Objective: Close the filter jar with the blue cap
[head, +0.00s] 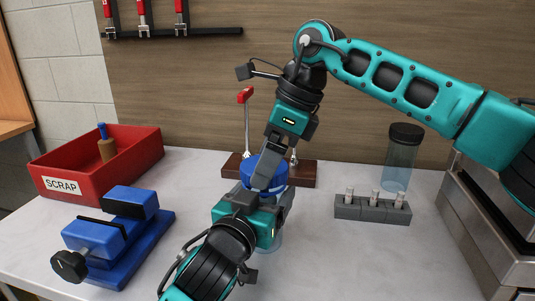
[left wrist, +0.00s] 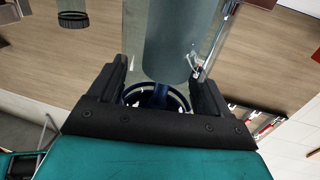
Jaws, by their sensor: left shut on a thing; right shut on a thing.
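The blue cap (head: 249,170) is in my right gripper (head: 268,175), which is shut on it from above; a grey finger crosses its front. The clear filter jar (head: 274,242) stands upright below the cap, mostly hidden by my left gripper (head: 262,197), which is shut on it from the front. In the left wrist view the clear jar (left wrist: 135,45) lies between the left fingers, with a grey cylinder inside. A dark, blue-edged ring shows at its end. The cap is over the jar; I cannot tell whether it is seated or how far it is turned.
A red scrap bin (head: 88,183) and a blue vise (head: 120,240) stand at the left. A wooden base with red-handled clamp (head: 245,96) is behind the jar. A grey block with small vials (head: 372,209) and a black-lidded clear jar (head: 402,160) are right. The front-right counter is clear.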

